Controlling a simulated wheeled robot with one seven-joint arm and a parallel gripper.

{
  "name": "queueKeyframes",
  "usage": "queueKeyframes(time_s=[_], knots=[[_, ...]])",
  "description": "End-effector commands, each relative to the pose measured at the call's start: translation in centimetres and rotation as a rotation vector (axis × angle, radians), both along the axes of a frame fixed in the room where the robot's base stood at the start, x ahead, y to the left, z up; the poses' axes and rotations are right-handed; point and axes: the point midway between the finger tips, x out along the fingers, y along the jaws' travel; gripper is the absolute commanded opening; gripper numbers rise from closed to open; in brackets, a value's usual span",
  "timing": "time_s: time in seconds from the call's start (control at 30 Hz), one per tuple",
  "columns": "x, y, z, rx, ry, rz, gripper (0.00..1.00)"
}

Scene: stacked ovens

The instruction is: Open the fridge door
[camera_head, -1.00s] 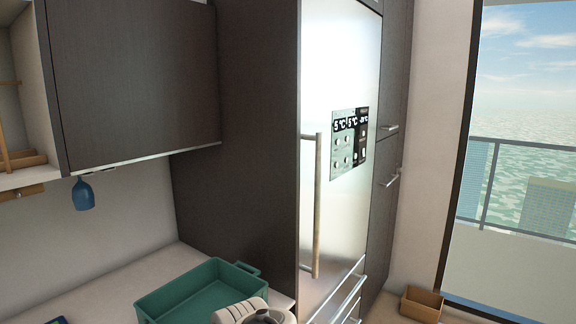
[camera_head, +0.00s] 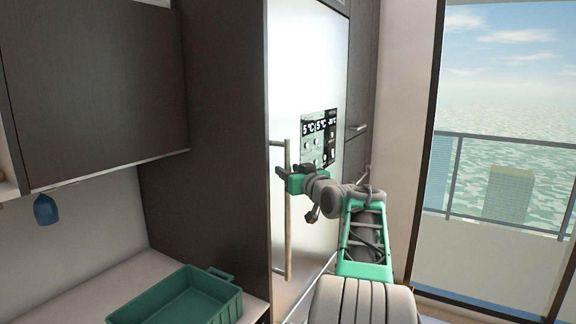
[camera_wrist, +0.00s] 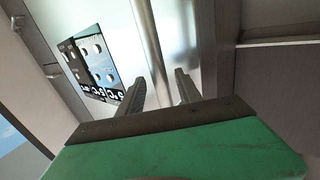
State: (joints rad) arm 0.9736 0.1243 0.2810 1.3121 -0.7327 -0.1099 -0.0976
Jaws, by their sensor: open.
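The fridge door (camera_head: 312,75) is a tall silver panel with a display, and it is shut. Its long vertical bar handle (camera_head: 288,235) runs along the door's left side. My gripper (camera_head: 283,174) is at the upper part of the handle. In the wrist view my gripper (camera_wrist: 160,82) is open, with one finger on each side of the line of the handle (camera_wrist: 148,35). I cannot tell whether either finger touches the bar. My wrist and forearm hide part of the door's lower right.
A dark cabinet side panel (camera_head: 205,130) stands left of the fridge. A green tray (camera_head: 185,300) lies on the counter (camera_head: 90,290) at lower left. A large window (camera_head: 500,130) is at the right.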

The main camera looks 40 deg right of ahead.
Motion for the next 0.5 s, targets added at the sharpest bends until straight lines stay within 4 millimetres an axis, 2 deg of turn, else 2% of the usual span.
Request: queueKeyframes(time_s=[0.1, 0.33, 0.5], knots=[[0.95, -0.12, 0.09, 0.0, 0.0, 0.002, 0.41], [1.01, -0.18, -0.04, 0.0, 0.0, 0.0, 0.41], [0.99, -0.17, -0.03, 0.0, 0.0, 0.0, 0.28]])
